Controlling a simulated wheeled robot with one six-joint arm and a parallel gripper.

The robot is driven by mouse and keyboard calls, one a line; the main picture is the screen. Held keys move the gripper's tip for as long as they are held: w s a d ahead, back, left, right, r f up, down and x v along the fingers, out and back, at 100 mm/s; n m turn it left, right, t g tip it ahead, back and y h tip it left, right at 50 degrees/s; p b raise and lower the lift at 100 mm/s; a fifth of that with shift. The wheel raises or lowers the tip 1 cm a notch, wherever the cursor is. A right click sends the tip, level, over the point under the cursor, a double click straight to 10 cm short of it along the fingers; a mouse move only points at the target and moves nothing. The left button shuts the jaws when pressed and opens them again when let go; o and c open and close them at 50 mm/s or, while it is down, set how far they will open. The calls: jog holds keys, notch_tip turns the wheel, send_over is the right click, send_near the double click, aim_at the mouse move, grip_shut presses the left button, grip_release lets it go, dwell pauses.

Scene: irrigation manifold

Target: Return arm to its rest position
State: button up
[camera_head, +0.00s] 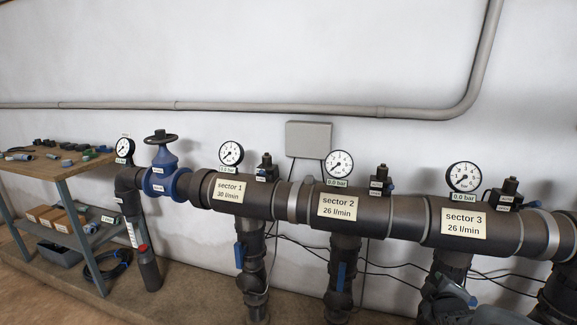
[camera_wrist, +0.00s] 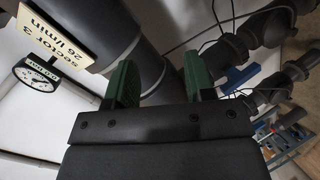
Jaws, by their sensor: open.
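My gripper (camera_wrist: 160,82) shows in the wrist view with its two green fingers apart and nothing seen between them. It is close below the sector 3 pipe section (camera_head: 465,246). The sector 3 label (camera_wrist: 60,30) shows upside down at the top left of the wrist view, with a round gauge (camera_wrist: 38,74) beside it. A black branch pipe stands just behind the fingers. In the head view, dark and grey parts at the bottom right cover the lower sector 3 branch; I cannot tell which of them are my arm.
The manifold runs along the wall with sector 1 (camera_head: 230,190) and sector 2 (camera_head: 337,206) sections. Blue handles hang on the sector 1 (camera_head: 239,255) and sector 2 (camera_head: 341,276) branches. A blue valve (camera_head: 160,180) and a shelf (camera_head: 60,166) stand left. Thin cables cross behind the branches.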

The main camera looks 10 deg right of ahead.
jog(key=s+a+r+m+g+y+p, duration=0.25)
jog(key=a+r+m+g+p, duration=0.2)
jog(key=a+r+p, duration=1)
jog(key=s+a+r+m+g+y+p, duration=0.3)
jog(key=s+a+r+p, duration=0.4)
jog(key=a+r, duration=0.3)
jog(key=shift+s+a+r+m+g+y+p, duration=0.3)
jog(key=shift+r+g+y+p, duration=0.2)
jog(key=shift+r, duration=0.45)
jog(key=shift+c, duration=0.6)
